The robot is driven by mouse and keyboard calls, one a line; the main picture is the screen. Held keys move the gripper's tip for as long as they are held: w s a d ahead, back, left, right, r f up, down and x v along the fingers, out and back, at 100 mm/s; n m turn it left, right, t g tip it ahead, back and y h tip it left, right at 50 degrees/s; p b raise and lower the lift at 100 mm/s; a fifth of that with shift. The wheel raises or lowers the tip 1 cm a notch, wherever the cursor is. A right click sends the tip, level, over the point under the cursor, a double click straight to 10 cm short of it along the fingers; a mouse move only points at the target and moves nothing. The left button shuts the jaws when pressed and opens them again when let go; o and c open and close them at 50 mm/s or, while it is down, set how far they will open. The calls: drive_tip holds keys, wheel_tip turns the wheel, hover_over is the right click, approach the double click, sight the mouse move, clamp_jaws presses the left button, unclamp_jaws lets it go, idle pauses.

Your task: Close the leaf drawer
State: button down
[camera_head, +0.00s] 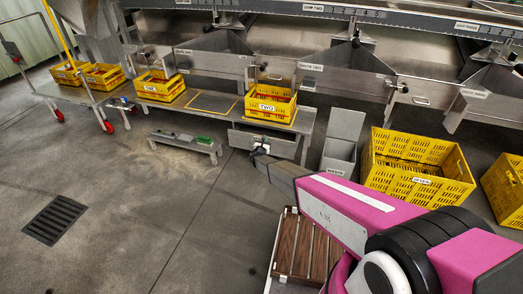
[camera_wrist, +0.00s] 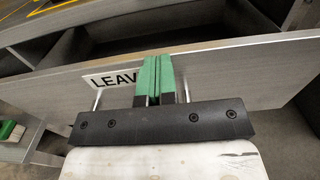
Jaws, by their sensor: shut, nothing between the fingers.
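The leaf drawer is a grey metal drawer under the bench; its front panel (camera_head: 264,141) shows in the head view below the crate marked TWO. In the wrist view its front (camera_wrist: 235,75) spans the picture, with a white label (camera_wrist: 108,78) reading "LEAV", the rest hidden by my fingers. Dark space shows behind the panel's top edge, so the drawer stands partly out. My gripper (camera_wrist: 160,75) has green fingers pressed together and empty, in front of the panel beside the label. I cannot tell if they touch it. In the head view my gripper (camera_head: 262,149) is small at the drawer front.
The yellow crate TWO (camera_head: 269,106) stands on the bench above. A grey bin (camera_head: 338,158) and the crate marked SEVEN (camera_head: 420,165) stand to the right. A low metal stool (camera_head: 185,142) is to the left. The concrete floor at left is clear, with a drain grate (camera_head: 55,220).

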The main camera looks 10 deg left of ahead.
drive_tip(key=w, duration=0.6)
drive_tip(key=shift+w+d, duration=0.25)
drive_tip(key=shift+w, duration=0.3)
drive_tip(key=s+a, duration=0.1)
drive_tip(key=s, duration=1.4)
drive_tip(key=s+d+r+m+g+h, duration=0.3)
drive_tip(key=d+r+m, duration=0.25)
drive_tip(key=d, duration=0.65)
drive_tip(key=s+d+r+m+g+h, duration=0.25)
drive_tip(key=d+r+m+g, duration=0.35)
drive_tip(key=d, duration=0.5)
drive_tip(key=s+d+r+m+g+h, duration=0.1)
drive_tip(key=s+d+r+m+h, duration=0.2)
drive_tip(key=d+m, duration=0.7)
drive_tip(key=s+d+r+m+g+y, duration=0.2)
drive_tip(key=s+d+r+m+y, duration=0.1)
drive_tip(key=s, duration=0.5)
drive_tip(key=s+d+r+m+g+y, duration=0.3)
drive_tip(key=s+d+r+m, duration=0.3)
drive_tip(key=s, duration=0.2)
drive_tip(key=s+d+r+m+g+y, duration=0.3)
drive_tip(key=s+d+r+m+y, duration=0.1)
drive_tip(key=s, duration=0.4)
drive_tip(key=shift+s+d+r, duration=0.25)
drive_tip(key=shift+s+r, duration=0.05)
drive_tip(key=shift+r, duration=0.1)
